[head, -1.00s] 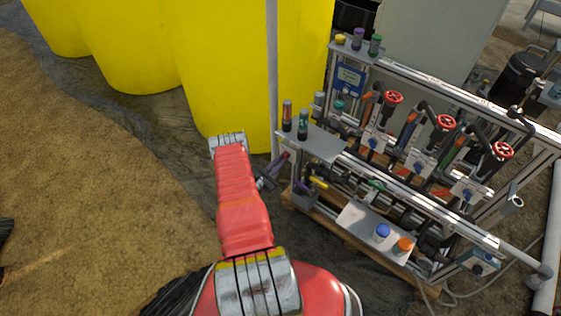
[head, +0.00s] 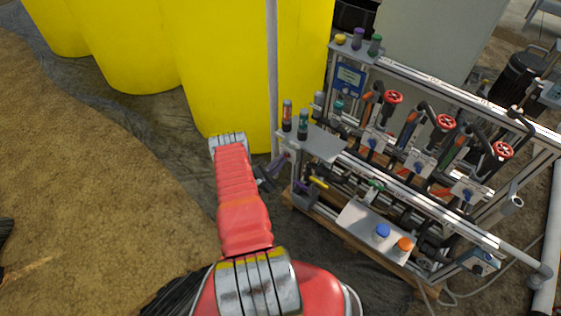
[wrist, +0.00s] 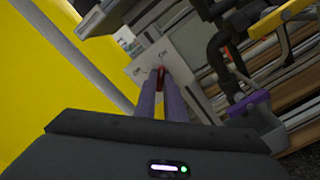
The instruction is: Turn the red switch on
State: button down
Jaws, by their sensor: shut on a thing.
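The red switch (wrist: 160,75) shows as a small red strip between my fingertips in the wrist view. It sits on a pale plate (wrist: 150,58) that carries the labels Off at left and On at right. My gripper (wrist: 161,82) has its two purple fingers closed on the switch from both sides. The fingers hide most of the switch, so I cannot tell which label it points to. In the head view my gripper (head: 279,163) is at the left end of the skid, and the switch cannot be made out there.
Yellow tanks (head: 225,70) stand behind my arm. The skid frame (head: 420,190) holds red valve wheels (head: 445,121), pipes, and a shelf with bottles (head: 303,122). Blue and orange caps (head: 383,230) sit on its lower plate. A yellow handle (wrist: 280,20) is near in the wrist view. Bare ground lies left.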

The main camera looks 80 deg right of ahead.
jog(key=shift+s+a+f, duration=0.1)
jog(key=c, duration=1.8)
grip_release()
jog(key=shift+c, duration=0.2)
jog(key=v, duration=1.3)
jog(key=shift+w+a, duration=0.2)
jog(key=shift+a, duration=0.1)
